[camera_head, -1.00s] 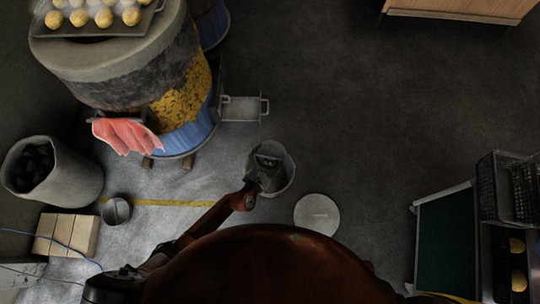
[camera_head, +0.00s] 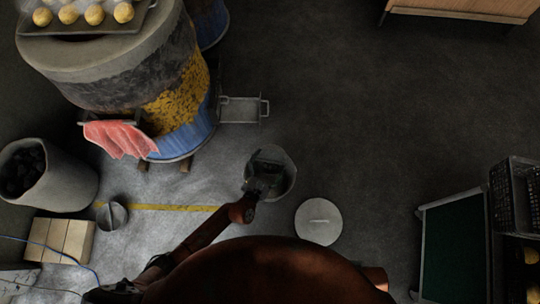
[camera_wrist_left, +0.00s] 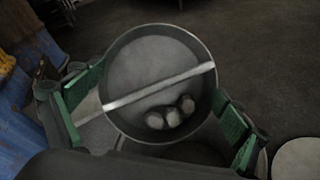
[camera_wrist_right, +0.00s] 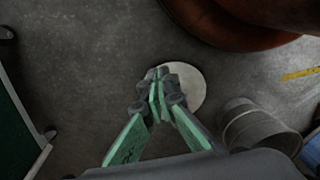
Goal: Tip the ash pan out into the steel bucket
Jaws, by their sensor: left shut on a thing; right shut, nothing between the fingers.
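The steel bucket (camera_head: 291,172) stands on the floor right of the oven. My left gripper (camera_head: 266,168) is over it. In the left wrist view the fingers (camera_wrist_left: 160,88) are wide apart at opposite sides of a round grey pan (camera_wrist_left: 150,62), which looks like the ash pan. A pale bar crosses its top, and a few grey lumps (camera_wrist_left: 170,112) lie at its lower side. The bucket below it is mostly hidden. In the right wrist view my right gripper (camera_wrist_right: 157,82) is shut and empty, with a pale disc behind it.
The oven (camera_head: 185,95) stands at upper left, with a rectangular handled tray (camera_head: 240,110) sticking out beside it. The pale disc (camera_head: 319,222) lies right of the bucket. A coal bin (camera_head: 65,180) and small pail (camera_head: 112,215) stand at left. The floor at upper right is clear.

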